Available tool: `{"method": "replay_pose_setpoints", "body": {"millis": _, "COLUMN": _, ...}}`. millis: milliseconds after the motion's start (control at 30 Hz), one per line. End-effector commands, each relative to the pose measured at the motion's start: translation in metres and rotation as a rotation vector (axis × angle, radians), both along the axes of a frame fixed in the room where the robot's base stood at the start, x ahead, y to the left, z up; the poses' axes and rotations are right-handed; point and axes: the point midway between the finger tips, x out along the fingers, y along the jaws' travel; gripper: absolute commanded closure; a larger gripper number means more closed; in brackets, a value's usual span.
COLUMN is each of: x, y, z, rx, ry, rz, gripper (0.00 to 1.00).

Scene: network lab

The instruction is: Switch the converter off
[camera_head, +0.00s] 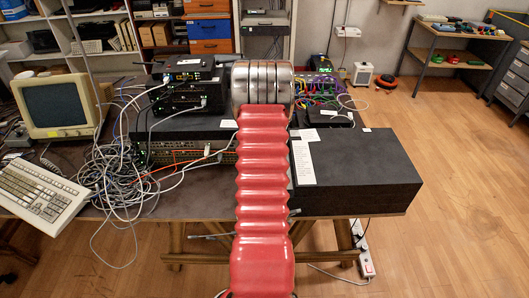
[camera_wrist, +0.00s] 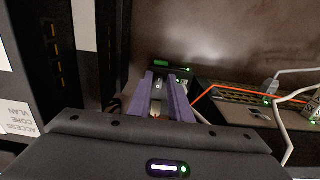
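In the wrist view, my gripper (camera_wrist: 160,77) shows as two purple fingers standing apart. Between them lies a small pale, metallic-looking part with an orange spot; I cannot tell whether they touch it. Just beyond the fingertips is a dark device (camera_wrist: 205,72) with a green lit strip and a green light. I cannot tell which device is the converter, and no switch is clearly visible. In the head view, my red arm and metal wrist hide the gripper and the table's middle. A black device (camera_head: 188,72) with small lights sits left of the wrist.
A large black box (camera_head: 360,170) with white labels fills the table's right side. Tangled cables (camera_head: 110,175), a keyboard (camera_head: 38,194) and a monitor (camera_head: 58,103) crowd the left. In the wrist view, an orange cable (camera_wrist: 232,92) and a white cable (camera_wrist: 287,101) run right of the fingers.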

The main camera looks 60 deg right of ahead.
Motion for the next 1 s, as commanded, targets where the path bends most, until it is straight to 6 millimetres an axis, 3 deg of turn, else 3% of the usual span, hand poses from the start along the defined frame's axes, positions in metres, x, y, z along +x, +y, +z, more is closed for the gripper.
{"method": "replay_pose_setpoints", "body": {"millis": 267, "x": 0.0002, "y": 0.0001, "z": 0.0004, "rx": 0.000, "ry": -0.001, "rz": 0.000, "gripper": 1.00}}
{"method": "replay_pose_setpoints", "body": {"millis": 1000, "x": 0.0052, "y": -0.0045, "z": 0.0002, "rx": 0.122, "ry": 0.058, "rz": 0.001, "gripper": 1.00}}
